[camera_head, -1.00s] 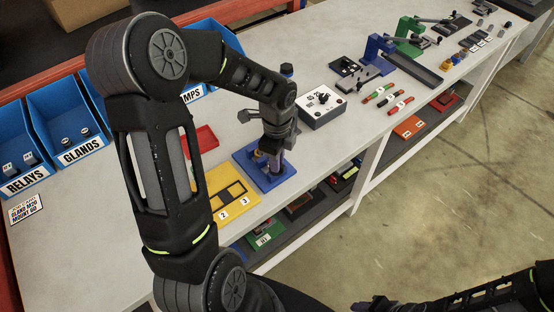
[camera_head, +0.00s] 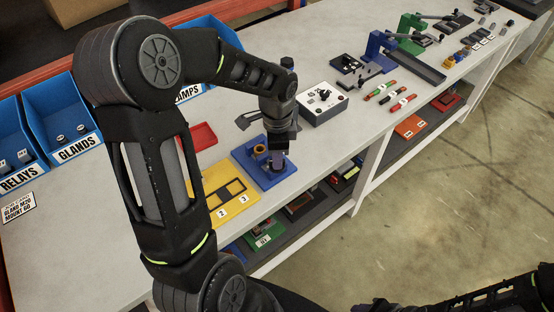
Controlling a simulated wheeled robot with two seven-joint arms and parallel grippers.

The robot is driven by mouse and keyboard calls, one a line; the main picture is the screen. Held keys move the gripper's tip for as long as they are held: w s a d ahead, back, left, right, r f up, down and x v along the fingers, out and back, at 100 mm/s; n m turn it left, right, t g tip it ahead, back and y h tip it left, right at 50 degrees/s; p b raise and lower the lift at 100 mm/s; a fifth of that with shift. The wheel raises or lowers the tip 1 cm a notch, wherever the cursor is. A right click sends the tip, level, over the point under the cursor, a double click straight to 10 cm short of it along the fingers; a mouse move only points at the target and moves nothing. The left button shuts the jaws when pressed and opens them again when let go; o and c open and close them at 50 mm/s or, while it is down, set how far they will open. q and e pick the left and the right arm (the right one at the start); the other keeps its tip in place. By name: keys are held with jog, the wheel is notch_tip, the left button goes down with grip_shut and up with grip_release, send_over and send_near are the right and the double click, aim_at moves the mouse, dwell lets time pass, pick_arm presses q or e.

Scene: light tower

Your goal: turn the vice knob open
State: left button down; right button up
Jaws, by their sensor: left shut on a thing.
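The vice stands on a blue base plate (camera_head: 250,168) near the front edge of the bench. A brass-coloured round part (camera_head: 260,149) shows on its left side. My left gripper (camera_head: 277,152) points down over the right part of the plate. It is shut on the vice knob, which the fingers and wrist mostly hide. The grey upright part (camera_head: 277,162) of the vice shows just below the fingers. My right gripper (camera_head: 378,305) is partly in view at the bottom edge, away from the bench, and its jaws are unclear.
A yellow numbered plate (camera_head: 222,196) lies left of the vice, with a red tray (camera_head: 203,137) behind it. A white box with a black knob (camera_head: 325,108) stands to the right. Blue bins (camera_head: 62,118) line the back left. Shelves below the bench hold parts.

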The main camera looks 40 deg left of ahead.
pick_arm(q)
jog(key=n+b, duration=0.2)
jog(key=n, duration=0.3)
jog(key=shift+f+n, duration=0.1)
jog(key=shift+n, duration=0.2)
jog(key=n+b, duration=0.2)
jog(key=n, duration=0.4)
jog(key=n+b, duration=0.1)
jog(key=n, duration=0.5)
jog(key=shift+n+b, duration=0.3)
jog(key=n, duration=0.3)
jog(key=shift+n, duration=0.3)
jog(key=shift+n+b, duration=0.4)
jog(key=shift+n, duration=1.1)
jog(key=c, duration=1.4)
grip_release()
jog(key=shift+c, duration=0.2)
